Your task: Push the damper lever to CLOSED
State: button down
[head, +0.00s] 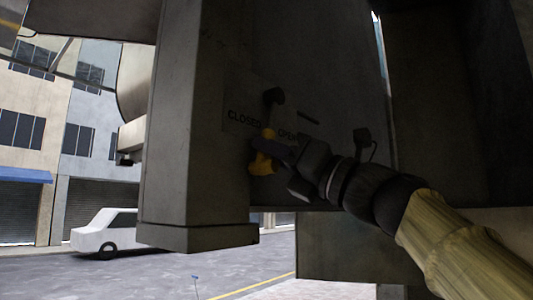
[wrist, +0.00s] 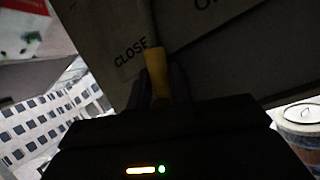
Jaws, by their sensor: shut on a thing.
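The damper lever (head: 263,165) is yellow at its lower end and hangs from a dark pivot on the dark oven wall. It is between the CLOSED label (head: 245,119) and the OPEN label (head: 287,135), and looks close to vertical. My gripper (head: 262,150) comes in from the right and is shut on the yellow end. In the wrist view the yellow lever end (wrist: 156,62) stands between my two dark fingers, and the CLOSED label (wrist: 130,54) is just left of it, its last letter hidden. The fingertips are dark and hard to make out.
A thick grey post (head: 185,130) stands left of the lever, close to the label. A street with a white van (head: 104,233) lies beyond at the left.

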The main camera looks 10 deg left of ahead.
jog(key=shift+r, duration=0.1)
jog(key=c, duration=1.3)
grip_release()
jog(key=shift+o, duration=0.2)
jog(key=shift+d, duration=0.1)
jog(key=b+v, duration=0.8)
jog(key=v, duration=0.9)
jog(key=shift+f+b, duration=0.2)
jog(key=shift+b, duration=0.15)
jog(key=shift+d, duration=0.15)
